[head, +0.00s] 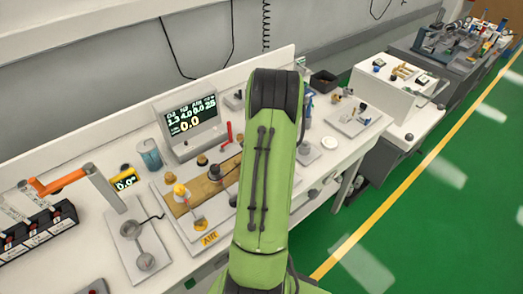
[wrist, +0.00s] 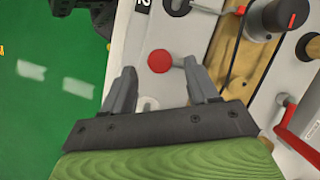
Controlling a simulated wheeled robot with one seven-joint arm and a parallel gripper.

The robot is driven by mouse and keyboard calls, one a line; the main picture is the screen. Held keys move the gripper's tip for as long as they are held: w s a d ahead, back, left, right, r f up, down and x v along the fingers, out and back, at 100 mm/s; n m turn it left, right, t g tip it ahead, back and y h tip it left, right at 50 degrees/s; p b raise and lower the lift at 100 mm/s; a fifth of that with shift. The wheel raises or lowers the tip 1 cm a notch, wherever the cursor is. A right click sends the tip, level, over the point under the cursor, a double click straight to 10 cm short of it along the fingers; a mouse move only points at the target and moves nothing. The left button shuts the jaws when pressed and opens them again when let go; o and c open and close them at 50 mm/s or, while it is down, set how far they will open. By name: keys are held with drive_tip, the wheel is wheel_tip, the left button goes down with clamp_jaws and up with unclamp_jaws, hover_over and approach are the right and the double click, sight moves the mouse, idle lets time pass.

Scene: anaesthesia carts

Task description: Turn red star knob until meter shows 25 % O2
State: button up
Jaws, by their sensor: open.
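In the wrist view my gripper (wrist: 159,68) is open, its two fingers apart. A round red knob (wrist: 158,61) on a short pale stem shows between and just beyond the fingertips. I see no contact, and its star shape cannot be made out. In the head view my green arm hides the gripper and this knob. The meter (head: 190,117) is a grey box with a dark screen at the back of the bench. It shows a row of small figures and a large yellow 0.0; the small figures are hard to read, the last looking like 25.
A black knob with a red mark (wrist: 285,13) and a red lever (wrist: 296,130) are close on the right of the wrist view. A wooden board (head: 205,188) with fittings lies on the bench. A blue-grey canister (head: 149,153) stands left of the meter. Green floor is open at right.

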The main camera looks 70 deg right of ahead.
drive_tip(key=p+v, duration=0.3)
drive_tip(key=v, duration=1)
drive_tip(key=w+a+r+n+h, duration=0.2)
drive_tip(key=w+a+r+n, duration=0.3)
drive_tip(key=a, duration=0.6)
drive_tip(key=w+a+r+n+h, duration=0.2)
drive_tip(key=w+a+r+n, duration=0.35)
drive_tip(key=a, duration=0.55)
drive_tip(key=s+a+n+t, duration=0.2)
drive_tip(key=s+a+n, duration=0.2)
drive_tip(key=a, duration=0.4)
drive_tip(key=s+a+r+n+t, duration=0.1)
drive_tip(key=s+a+n+t, duration=0.2)
drive_tip(key=s+a, duration=0.2)
drive_tip(key=a, duration=0.3)
drive_tip(key=shift+a+n+t+h, duration=0.25)
drive_tip(key=shift+n+t+h, duration=0.05)
drive_tip(key=shift+n, duration=0.05)
